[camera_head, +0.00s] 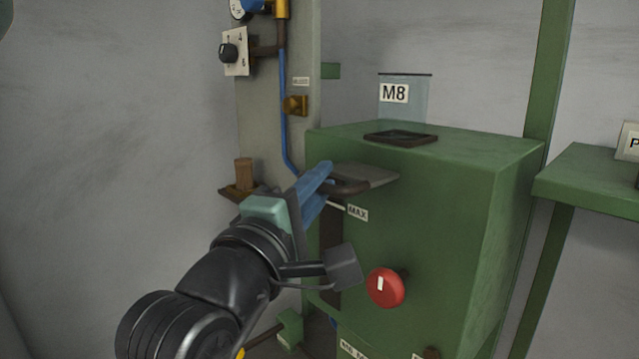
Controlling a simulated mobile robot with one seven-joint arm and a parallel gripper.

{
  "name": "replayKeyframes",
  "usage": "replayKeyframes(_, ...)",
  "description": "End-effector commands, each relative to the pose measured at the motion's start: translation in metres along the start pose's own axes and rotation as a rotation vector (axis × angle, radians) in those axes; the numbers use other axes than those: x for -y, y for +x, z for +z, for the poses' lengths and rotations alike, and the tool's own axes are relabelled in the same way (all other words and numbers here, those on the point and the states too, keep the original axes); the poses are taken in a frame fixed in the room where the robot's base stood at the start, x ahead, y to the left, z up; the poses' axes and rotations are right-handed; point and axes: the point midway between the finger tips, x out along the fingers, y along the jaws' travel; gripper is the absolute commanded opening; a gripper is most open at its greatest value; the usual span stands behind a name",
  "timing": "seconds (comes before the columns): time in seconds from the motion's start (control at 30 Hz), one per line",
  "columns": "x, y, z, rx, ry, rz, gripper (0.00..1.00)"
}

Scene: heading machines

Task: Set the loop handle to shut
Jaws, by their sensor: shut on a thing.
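The loop handle (352,188) is a dark brown bar at the upper left front of the green machine (440,225), just under a flat grey plate (372,175). My gripper (325,184) has blue fingers and reaches it from the lower left. The fingers are shut on the loop handle and cover its left part. A label reading MAX (357,213) is just below the handle. A dark vertical slot (330,240) runs down the machine's front below the fingers, partly hidden by my gripper.
A red button (386,287) sticks out of the machine's front, right of my wrist. A green bench (590,180) stands at the right.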

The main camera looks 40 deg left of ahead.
Motion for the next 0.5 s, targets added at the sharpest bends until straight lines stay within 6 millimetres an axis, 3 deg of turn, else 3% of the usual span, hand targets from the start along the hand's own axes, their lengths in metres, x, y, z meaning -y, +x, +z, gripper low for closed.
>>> replayKeyframes(0.5,0.01,0.055,0.023,0.0,-0.001,-0.001,0.0)
